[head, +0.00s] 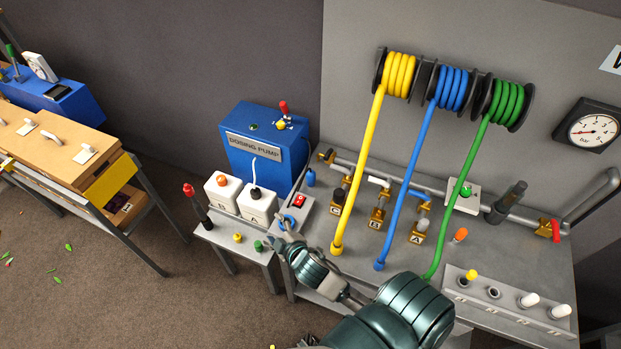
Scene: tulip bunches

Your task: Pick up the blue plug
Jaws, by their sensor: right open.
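A small blue round piece (290,219), which looks like the blue plug, shows at the fingertips of my right gripper (283,228). The fingers partly cover it, and I cannot tell whether they touch it. My right gripper is open, with its arm coming in from the bottom right. Another small blue upright piece (310,178) stands farther back, near the dosing pump. My left gripper is not in view.
White canisters (222,191) stand behind. Yellow, blue (400,190) and green hoses hang over the grey bench (345,270).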

